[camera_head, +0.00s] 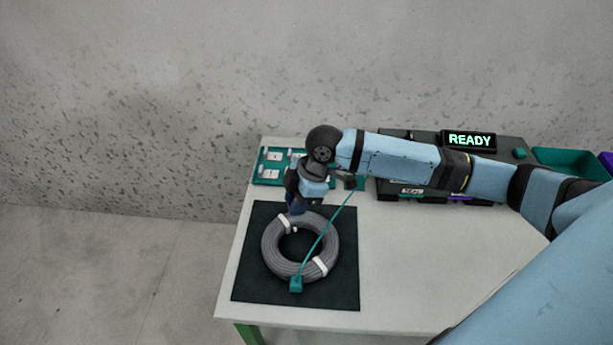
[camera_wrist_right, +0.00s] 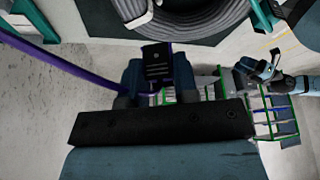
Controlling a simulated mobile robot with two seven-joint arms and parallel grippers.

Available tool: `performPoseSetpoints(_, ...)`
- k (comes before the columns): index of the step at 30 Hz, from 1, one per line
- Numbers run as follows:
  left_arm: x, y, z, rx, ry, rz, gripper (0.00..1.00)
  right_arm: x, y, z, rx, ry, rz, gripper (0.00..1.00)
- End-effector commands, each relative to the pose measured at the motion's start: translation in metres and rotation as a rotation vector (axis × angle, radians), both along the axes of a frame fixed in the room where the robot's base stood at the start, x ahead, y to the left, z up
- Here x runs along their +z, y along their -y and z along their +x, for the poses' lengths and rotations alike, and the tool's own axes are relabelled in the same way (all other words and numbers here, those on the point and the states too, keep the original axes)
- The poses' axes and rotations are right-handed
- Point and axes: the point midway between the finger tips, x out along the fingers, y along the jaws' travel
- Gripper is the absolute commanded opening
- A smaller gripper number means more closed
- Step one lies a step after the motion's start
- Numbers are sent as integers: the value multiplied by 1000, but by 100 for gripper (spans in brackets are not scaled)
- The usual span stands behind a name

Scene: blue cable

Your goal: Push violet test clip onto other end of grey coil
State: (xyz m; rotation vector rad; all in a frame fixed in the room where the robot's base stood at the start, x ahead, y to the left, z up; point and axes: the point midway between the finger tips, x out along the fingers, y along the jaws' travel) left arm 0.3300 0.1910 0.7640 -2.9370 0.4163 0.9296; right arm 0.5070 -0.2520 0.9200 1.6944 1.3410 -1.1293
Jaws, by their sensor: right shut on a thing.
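The grey coil (camera_head: 328,233) lies on a dark mat (camera_head: 245,290) on the table, bound with white bands. A teal clip (camera_head: 296,285) with a teal lead sits at the coil's near edge. My right gripper (camera_head: 295,206) is at the coil's far-left edge, just by a white band. In the right wrist view it is shut on the violet test clip (camera_wrist_right: 157,62), a dark block with violet edges. A violet lead (camera_wrist_right: 60,65) runs off to the left there. The fingers hide much of the clip, and I cannot tell whether it touches the coil (camera_wrist_right: 190,22). My left gripper is not seen.
A teal tray (camera_head: 267,172) with small white parts is behind the mat. A dark tester with a READY display (camera_head: 468,140) stands at the back right, partly behind my right arm. A teal bin (camera_head: 570,165) is at far right. The table right of the mat is clear.

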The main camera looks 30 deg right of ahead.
Motion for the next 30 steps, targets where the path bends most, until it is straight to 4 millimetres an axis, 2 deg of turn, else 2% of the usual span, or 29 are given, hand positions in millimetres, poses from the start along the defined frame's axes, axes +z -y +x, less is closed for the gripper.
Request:
performPoseSetpoints(8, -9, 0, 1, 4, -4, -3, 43, -10, -5, -4, 35, 0, -1, 7)
performPoseSetpoints(19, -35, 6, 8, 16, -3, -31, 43, -44, -4, -4, 31, 1, 0, 7)
performPoseSetpoints(20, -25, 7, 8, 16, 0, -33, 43, -41, -4, -4, 30, -1, -1, 7)
performPoseSetpoints(22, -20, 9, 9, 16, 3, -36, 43, -45, -4, -4, 31, -1, -1, 7)
performPoseSetpoints(30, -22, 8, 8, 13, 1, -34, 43, -54, -4, -4, 30, -1, -1, 7)
